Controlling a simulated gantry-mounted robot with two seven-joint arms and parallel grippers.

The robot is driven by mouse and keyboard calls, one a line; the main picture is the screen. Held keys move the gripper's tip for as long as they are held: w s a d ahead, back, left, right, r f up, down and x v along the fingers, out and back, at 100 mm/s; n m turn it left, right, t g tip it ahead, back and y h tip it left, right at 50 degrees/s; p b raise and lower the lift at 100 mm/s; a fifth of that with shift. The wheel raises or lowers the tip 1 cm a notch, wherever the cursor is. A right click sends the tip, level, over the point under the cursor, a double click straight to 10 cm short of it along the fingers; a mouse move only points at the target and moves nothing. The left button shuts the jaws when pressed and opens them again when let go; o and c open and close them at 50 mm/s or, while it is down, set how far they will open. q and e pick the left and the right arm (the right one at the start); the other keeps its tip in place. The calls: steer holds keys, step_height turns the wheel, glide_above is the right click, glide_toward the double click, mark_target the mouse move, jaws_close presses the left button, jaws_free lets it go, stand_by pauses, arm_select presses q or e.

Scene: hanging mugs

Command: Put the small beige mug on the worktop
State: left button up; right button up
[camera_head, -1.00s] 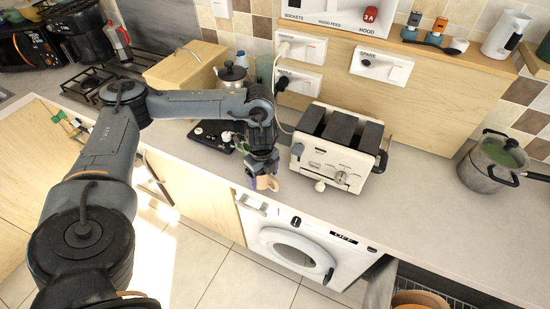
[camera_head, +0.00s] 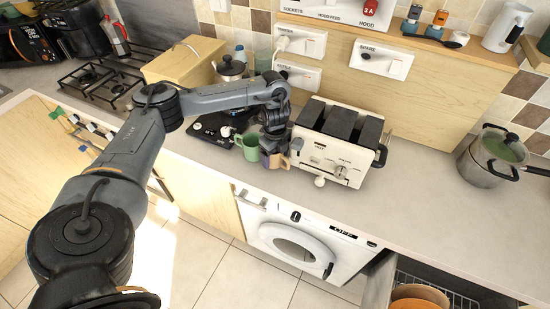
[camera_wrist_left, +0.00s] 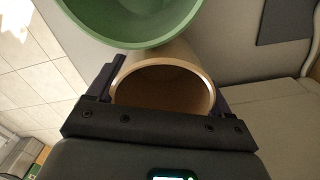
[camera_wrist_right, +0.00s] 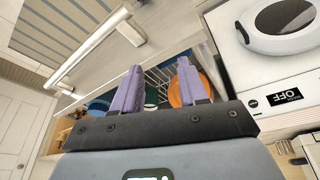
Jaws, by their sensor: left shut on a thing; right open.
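The small beige mug (camera_head: 284,162) is between the fingers of my left gripper (camera_head: 270,154), at the worktop just left of the toaster. In the left wrist view the beige mug (camera_wrist_left: 165,85) shows its round opening, with a finger on each side. I cannot tell whether its base touches the worktop (camera_head: 225,174). A green mug (camera_head: 248,148) is close beside it on the left, and its rim overlaps the beige mug in the left wrist view (camera_wrist_left: 130,40). My right gripper (camera_wrist_right: 158,68) is open and empty, away from the mugs.
The cream toaster (camera_head: 335,150) stands just right of the beige mug. A black hob plate (camera_head: 208,130) and a pot (camera_head: 231,68) are behind. A lidded pot (camera_head: 492,160) is far right. Below, an open rack holds an orange bowl (camera_head: 418,298).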

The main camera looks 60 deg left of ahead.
arm_select(q)
steer(key=shift+f, duration=0.2)
steer(key=o, duration=1.2)
steer(key=shift+o, duration=0.2)
steer(key=shift+r, duration=0.1)
step_height(320, 180, up, 12)
steer(key=p, duration=0.7)
